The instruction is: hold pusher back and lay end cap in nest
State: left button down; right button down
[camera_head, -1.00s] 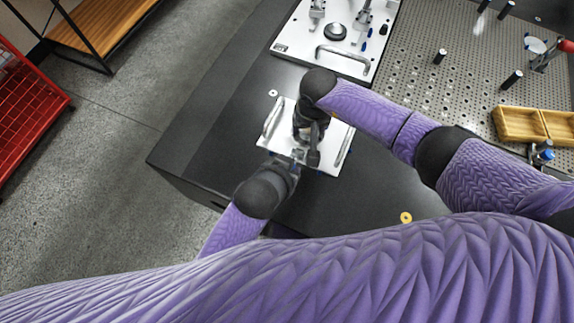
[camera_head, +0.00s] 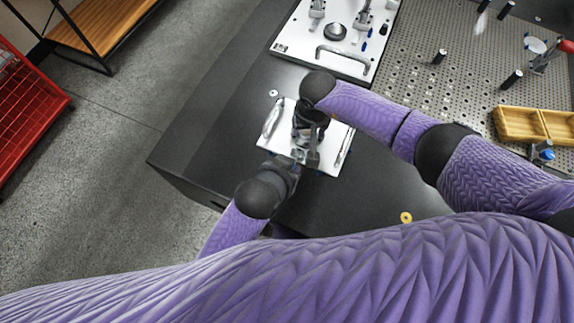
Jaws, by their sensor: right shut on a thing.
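The white fixture plate (camera_head: 330,165) with two bar handles lies on the dark table in the middle of the view. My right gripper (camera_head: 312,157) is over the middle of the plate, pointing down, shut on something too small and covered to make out. My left gripper (camera_head: 297,160) reaches in from the lower left to the plate's front edge, close beside the right one; its fingers are too blurred and overlapped to read. I cannot make out the pusher, the end cap or the nest; the grippers and wrists cover the middle of the plate.
A larger white plate (camera_head: 290,42) with clamps and a handle lies behind. A perforated metal plate (camera_head: 425,85) with dark posts is at the right, beside a yellow wooden tray (camera_head: 521,124). A yellow ring (camera_head: 406,217) lies on the bare table (camera_head: 365,205) at the front right.

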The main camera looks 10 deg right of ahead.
pick_arm(q)
jog(key=shift+f, duration=0.15)
pick_arm(e)
jog(key=shift+f, duration=0.3)
grip_release()
jog(key=shift+r, duration=3.45)
pick_arm(q)
jog(key=shift+w+d, duration=0.2)
jog(key=shift+w, duration=0.15)
pick_arm(e)
jog(key=shift+r, duration=0.1)
pick_arm(q)
jog(key=shift+c, duration=1.6)
grip_release()
